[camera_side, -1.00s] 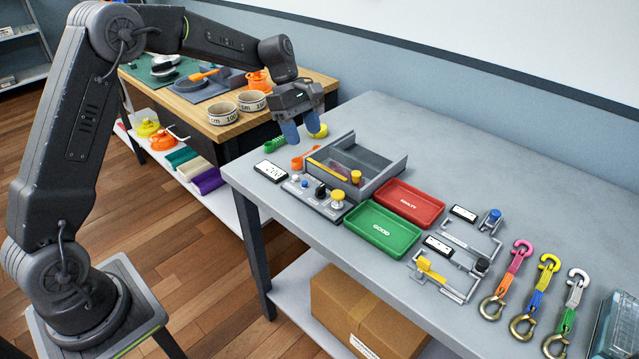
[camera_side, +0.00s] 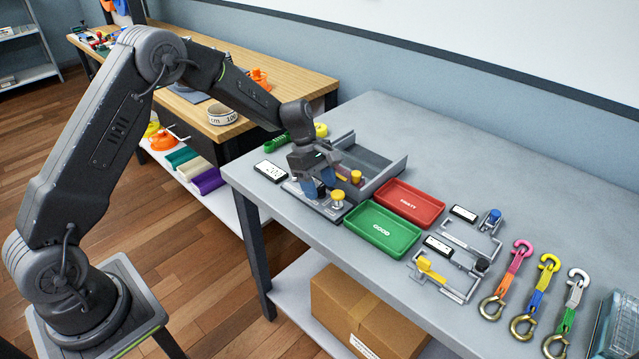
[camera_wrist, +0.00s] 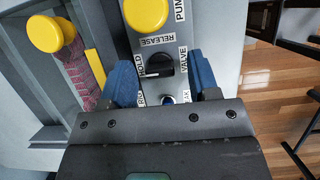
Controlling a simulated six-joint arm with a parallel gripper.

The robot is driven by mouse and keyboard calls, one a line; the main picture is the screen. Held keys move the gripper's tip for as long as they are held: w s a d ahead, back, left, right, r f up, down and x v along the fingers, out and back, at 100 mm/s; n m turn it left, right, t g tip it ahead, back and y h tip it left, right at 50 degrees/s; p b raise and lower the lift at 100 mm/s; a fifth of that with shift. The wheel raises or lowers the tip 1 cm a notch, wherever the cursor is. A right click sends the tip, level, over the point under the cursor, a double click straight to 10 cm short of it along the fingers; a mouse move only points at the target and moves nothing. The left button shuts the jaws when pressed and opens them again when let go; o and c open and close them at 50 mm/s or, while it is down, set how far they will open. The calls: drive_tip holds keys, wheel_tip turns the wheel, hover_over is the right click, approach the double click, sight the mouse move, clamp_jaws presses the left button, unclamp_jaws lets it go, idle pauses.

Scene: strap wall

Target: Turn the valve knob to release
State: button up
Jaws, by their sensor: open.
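The black valve knob (camera_wrist: 159,66) sits on a grey control panel (camera_wrist: 192,96) in the wrist view. Labels RELEASE, HOLD and VALVE surround it, and its white pointer mark faces the HOLD label. My gripper (camera_wrist: 160,64) is open, with one blue finger on each side of the knob and visible gaps between fingers and knob. I cannot tell how far down the fingertips reach. In the side view my gripper (camera_side: 319,187) is low over the panel and partly hides it.
A yellow knob (camera_wrist: 146,12) by the PUMP label stands just beyond the valve knob. A grey box (camera_side: 384,178) with a yellow-topped post (camera_side: 356,176) adjoins the panel. A green tray (camera_side: 381,230) and a red tray (camera_side: 408,202) lie to the right. The table's back is clear.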

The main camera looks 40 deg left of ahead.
drive_tip(key=c, duration=0.9)
